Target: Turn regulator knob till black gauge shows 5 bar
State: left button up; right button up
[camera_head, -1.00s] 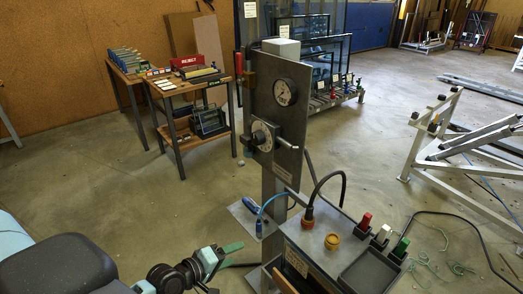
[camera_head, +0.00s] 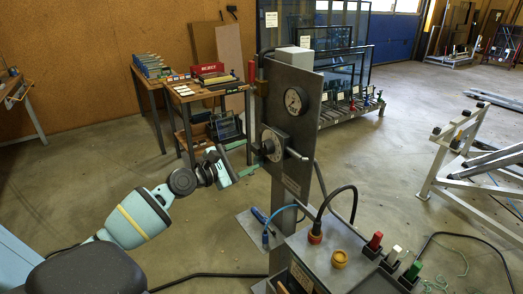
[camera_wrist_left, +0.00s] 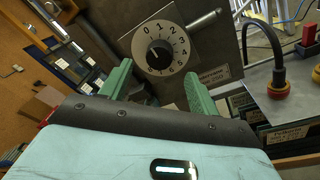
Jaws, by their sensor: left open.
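The black-rimmed gauge (camera_head: 295,100) is high on the upright grey panel in the head view; its needle is too small to read. Below it, the regulator knob (camera_head: 269,147) sits on the panel's front. In the left wrist view the black knob (camera_wrist_left: 159,54) is ringed by a white numbered dial (camera_wrist_left: 178,44). My left gripper (camera_head: 243,159) is just left of the knob in the head view. Its green fingers are apart and point at the dial in the left wrist view (camera_wrist_left: 158,70), with nothing between them. My right gripper is not in view.
A metal rod (camera_head: 298,155) sticks out of the panel right of the knob. Below stands a grey bench box (camera_head: 318,243) with a yellow knob (camera_head: 340,258), a hose and coloured handles. A side table (camera_head: 205,91) is behind the gripper.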

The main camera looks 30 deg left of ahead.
aim_at(264, 149)
pick_arm(q)
jog(key=shift+x, duration=3.15)
